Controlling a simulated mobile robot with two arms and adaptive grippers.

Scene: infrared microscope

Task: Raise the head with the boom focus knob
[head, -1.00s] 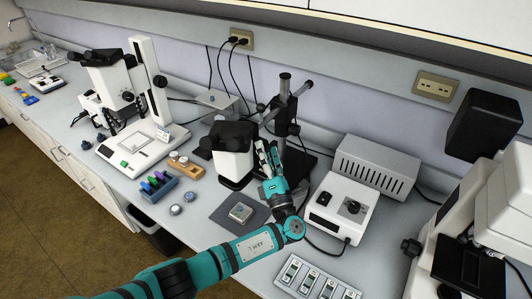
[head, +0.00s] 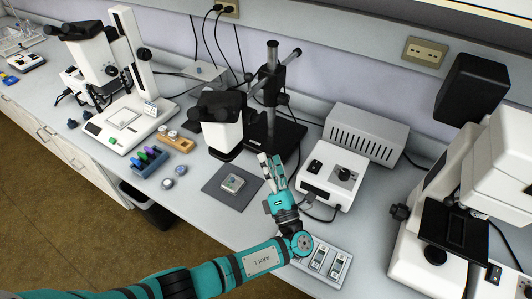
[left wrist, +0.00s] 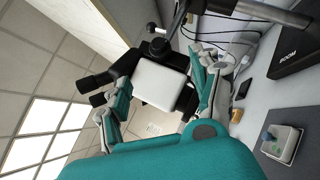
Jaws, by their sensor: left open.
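The boom microscope's head (head: 221,138) is white with black eyepieces and hangs from a boom on an upright post (head: 271,82). A small dark knob (head: 249,77) shows by the boom, left of the post; I cannot tell whether it is the focus knob. My left gripper (head: 270,161) is open and empty, in front and to the right of the head, apart from it. In the left wrist view the fingers (left wrist: 160,103) stand wide apart, with the white head (left wrist: 160,84) beyond them. My right gripper is not in view.
A grey mat (head: 215,192) with a small sample block (head: 232,183) lies in front of the head. A white control box (head: 332,176) stands right of my gripper. A slide tray (head: 330,262) is near my wrist. Another microscope (head: 475,200) stands far right.

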